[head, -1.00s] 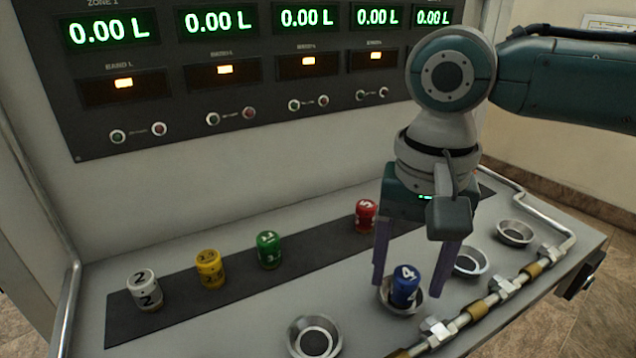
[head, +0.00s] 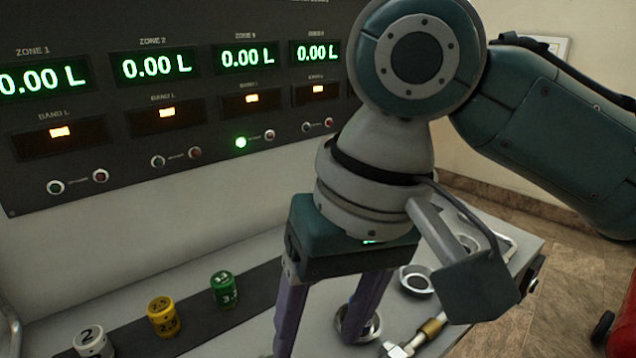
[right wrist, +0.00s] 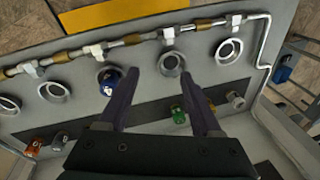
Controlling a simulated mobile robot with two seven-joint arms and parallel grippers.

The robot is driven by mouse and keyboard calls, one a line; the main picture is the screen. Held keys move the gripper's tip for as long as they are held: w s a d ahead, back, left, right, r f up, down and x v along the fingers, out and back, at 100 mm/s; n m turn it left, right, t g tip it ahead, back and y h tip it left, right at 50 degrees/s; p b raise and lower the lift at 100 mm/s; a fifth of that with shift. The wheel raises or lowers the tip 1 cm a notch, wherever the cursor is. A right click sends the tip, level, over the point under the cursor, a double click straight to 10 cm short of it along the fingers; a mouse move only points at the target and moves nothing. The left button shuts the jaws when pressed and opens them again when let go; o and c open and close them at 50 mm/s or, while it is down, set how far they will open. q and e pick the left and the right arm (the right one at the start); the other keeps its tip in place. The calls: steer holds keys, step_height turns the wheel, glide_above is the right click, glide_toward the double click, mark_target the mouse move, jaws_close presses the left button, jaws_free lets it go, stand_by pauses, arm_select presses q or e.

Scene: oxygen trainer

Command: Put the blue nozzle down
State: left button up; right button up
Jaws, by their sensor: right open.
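The blue nozzle (right wrist: 108,84) sits in a round metal cup in the right wrist view, the middle cup of the row. In the head view it is hidden, and its cup (head: 345,332) shows partly behind a finger of my right gripper. My right gripper (head: 320,338) is open and empty above the panel. In the right wrist view the blue nozzle is just left of my right gripper's (right wrist: 160,77) left finger, outside the jaws. I cannot tell whether that finger touches it. My left gripper is not in view.
White (head: 93,342), yellow (head: 164,316) and green (head: 225,290) nozzles stand on the dark strip. A pipe with fittings (right wrist: 130,39) runs along the panel edge beyond the cups. An empty cup (right wrist: 171,64) lies right of the blue nozzle. A green light (head: 241,142) is lit under Zone 3.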

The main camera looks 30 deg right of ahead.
steer(key=s+f, duration=0.1)
steer(key=s+a+f+n, duration=0.1)
steer(key=s, duration=0.1)
steer(key=s+a+n+t, duration=0.1)
steer(key=shift+s+a+f+y, duration=0.2)
steer(key=shift+s+f+y, duration=0.1)
steer(key=shift+f+y, duration=0.1)
steer(key=s+d+f+n+t+h, duration=0.1)
steer(key=s+d+n+h, duration=0.1)
steer(key=s+d, duration=0.5)
steer(key=shift+s+f+h, duration=0.25)
steer(key=shift+f+h, duration=0.05)
steer(key=shift+f, duration=0.1)
